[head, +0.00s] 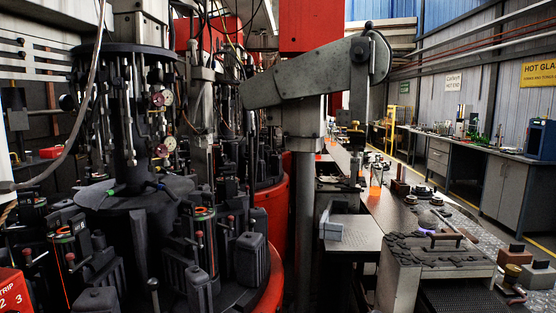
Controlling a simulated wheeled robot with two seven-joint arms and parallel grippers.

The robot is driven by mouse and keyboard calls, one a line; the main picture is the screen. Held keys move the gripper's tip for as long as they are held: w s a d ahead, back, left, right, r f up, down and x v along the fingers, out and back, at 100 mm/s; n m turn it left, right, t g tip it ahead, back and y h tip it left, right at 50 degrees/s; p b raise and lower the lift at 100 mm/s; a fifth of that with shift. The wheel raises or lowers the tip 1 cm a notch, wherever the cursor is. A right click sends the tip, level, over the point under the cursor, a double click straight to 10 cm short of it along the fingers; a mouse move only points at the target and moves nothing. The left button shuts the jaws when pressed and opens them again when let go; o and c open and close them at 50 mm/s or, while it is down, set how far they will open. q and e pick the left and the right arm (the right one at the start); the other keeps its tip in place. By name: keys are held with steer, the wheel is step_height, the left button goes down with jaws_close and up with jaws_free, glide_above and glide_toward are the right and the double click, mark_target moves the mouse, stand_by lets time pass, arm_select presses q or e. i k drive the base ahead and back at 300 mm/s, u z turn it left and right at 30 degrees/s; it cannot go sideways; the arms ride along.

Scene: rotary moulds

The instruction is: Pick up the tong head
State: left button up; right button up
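I cannot single out the tong head with certainty. A grey jointed machine arm (310,75) reaches across the middle of the head view. A vertical link (358,100) hangs from its right end, with a dark and brass-coloured fitting (355,138) at the bottom, which may be the tong head. Small loose metal parts (428,220) also lie on the bench at the right, too small to identify. Neither of my grippers is in view.
The rotary mould machine (140,215) with dark moulds fills the left. A glowing orange glass piece (376,180) stands by the dark plate at centre right. A worn metal block (435,255) with a wooden handle on top is at front right. Workbenches (500,180) line the right wall.

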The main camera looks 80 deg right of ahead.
mark_target(356, 159)
steer(key=i, duration=0.2)
steer(key=z, duration=1.3)
